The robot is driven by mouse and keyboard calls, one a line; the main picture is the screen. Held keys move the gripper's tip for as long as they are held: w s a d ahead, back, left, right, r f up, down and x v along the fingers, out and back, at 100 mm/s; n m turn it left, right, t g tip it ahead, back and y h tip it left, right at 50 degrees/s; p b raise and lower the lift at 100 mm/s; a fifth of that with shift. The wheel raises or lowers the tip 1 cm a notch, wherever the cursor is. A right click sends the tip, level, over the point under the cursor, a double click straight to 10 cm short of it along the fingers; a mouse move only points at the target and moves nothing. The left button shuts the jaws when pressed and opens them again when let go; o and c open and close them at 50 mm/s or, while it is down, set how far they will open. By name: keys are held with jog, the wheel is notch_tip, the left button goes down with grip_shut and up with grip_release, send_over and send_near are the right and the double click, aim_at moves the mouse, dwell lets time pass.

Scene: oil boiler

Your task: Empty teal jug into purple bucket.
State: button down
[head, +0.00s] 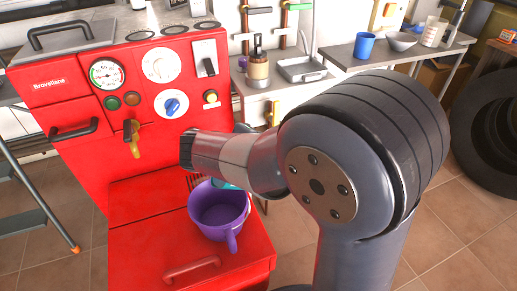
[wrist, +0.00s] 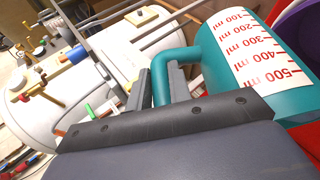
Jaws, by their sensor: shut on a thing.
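The purple bucket (head: 218,212) stands on the low red front section of the boiler in the head view. Its rim also shows at the right edge of the wrist view (wrist: 296,28). The teal jug (wrist: 222,52) has a white scale label with red marks. My gripper (wrist: 158,74) is shut on the jug's handle, in the wrist view. In the head view only a small teal patch of the jug (head: 226,185) shows by the bucket's back rim; my arm hides the rest and my gripper. The jug's tilt and contents cannot be told.
The red boiler (head: 65,100) with gauge and knobs stands behind and left of the bucket. A metal bench (head: 345,60) with a blue cup (head: 364,45) and a grey bowl (head: 401,41) is at the back right. A black tyre (head: 490,140) is at the far right.

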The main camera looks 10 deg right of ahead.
jog(key=shift+s+a+b, duration=0.1)
jog(key=shift+a+b, duration=0.2)
jog(key=shift+b, duration=0.1)
jog(key=shift+a+r+t+h, duration=0.1)
jog(key=shift+t+h, duration=0.2)
jog(key=shift+h, duration=0.1)
jog(key=shift+s+a+n+t+h+b, duration=0.25)
jog(key=shift+a+n+t+h+b, duration=0.05)
jog(key=shift+a+h+b, duration=0.4)
dwell(6.5)
